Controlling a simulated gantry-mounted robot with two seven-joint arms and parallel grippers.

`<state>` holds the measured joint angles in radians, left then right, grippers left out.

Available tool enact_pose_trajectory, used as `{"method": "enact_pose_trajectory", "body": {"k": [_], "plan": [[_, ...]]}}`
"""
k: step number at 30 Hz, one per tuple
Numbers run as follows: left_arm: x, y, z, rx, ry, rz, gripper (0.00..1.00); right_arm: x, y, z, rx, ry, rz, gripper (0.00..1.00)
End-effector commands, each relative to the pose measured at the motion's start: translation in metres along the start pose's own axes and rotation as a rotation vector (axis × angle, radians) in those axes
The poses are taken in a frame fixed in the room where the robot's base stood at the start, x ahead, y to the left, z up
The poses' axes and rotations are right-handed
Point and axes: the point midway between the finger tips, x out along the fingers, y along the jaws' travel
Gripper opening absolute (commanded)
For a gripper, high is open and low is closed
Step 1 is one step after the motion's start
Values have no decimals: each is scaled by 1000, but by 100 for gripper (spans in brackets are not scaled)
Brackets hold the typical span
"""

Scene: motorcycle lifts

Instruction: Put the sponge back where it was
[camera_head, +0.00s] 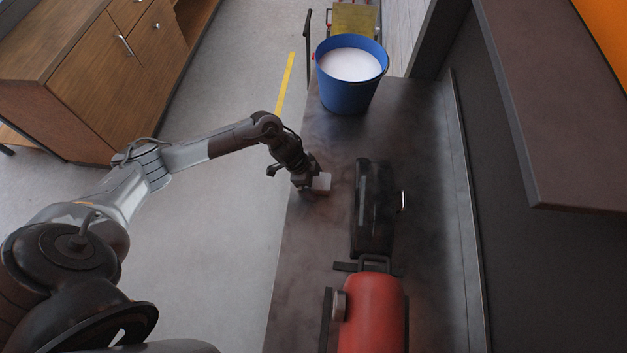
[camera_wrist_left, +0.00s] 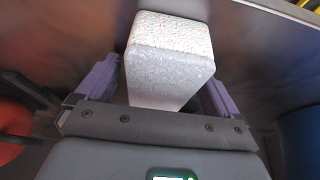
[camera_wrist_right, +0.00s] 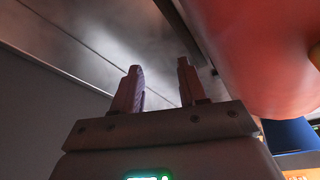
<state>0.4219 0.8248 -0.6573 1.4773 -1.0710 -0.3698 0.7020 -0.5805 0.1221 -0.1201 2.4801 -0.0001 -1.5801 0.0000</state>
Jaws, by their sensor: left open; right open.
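The sponge (camera_head: 322,183) is a pale block on the dark bench top, near the bench's left edge. My left gripper (camera_head: 306,179) is down at the sponge. In the left wrist view the sponge (camera_wrist_left: 170,62) sits between the two open purple fingers of my left gripper (camera_wrist_left: 163,85). A narrow gap shows beside it, and whether either finger touches it I cannot tell. My right gripper (camera_wrist_right: 160,72) is open and empty in the right wrist view, beside a red rounded body (camera_wrist_right: 265,55). It does not show in the head view.
A blue bucket (camera_head: 349,96) with white contents stands at the bench's far end. A black case (camera_head: 373,205) lies right of the sponge, and a red tank (camera_head: 373,315) lies nearer. A wooden cabinet (camera_head: 120,75) stands at left. Open floor lies between the cabinet and bench.

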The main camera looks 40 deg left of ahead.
Motion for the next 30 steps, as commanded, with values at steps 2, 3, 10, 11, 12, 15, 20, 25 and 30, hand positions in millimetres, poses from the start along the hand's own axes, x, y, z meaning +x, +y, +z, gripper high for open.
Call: {"method": "enact_pose_trajectory", "body": {"k": [2, 3, 10, 11, 12, 15, 20, 25, 30], "plan": [[-4, 0, -1, 1, 0, -1, 95, -2, 0, 0, 0, 0, 0, 43], [-7, -1, -1, 1, 1, -2, 95, -2, 0, -1, 0, 0, 0, 43], [-42, -1, -1, 2, -1, -3, 95, -6, 0, -2, 0, 0, 0, 43], [-48, -1, -1, 2, 0, -3, 95, -6, 0, -2, 0, 0, 0, 43], [-55, -1, -1, 2, 0, -4, 95, -7, 0, -2, 0, 0, 0, 43], [-74, -1, -1, 1, 0, -3, 95, -8, 0, -3, 0, 0, 0, 43], [-99, 0, -1, 2, -1, -1, 95, -10, 0, -3, 0, 0, 0, 43], [-114, 1, -2, 3, 3, -2, 95, -11, 0, -4, 1, 0, -1, 43], [-96, 22, -29, 59, 63, -38, 95, -11, 0, -4, 2, 1, -2, 43]]}}
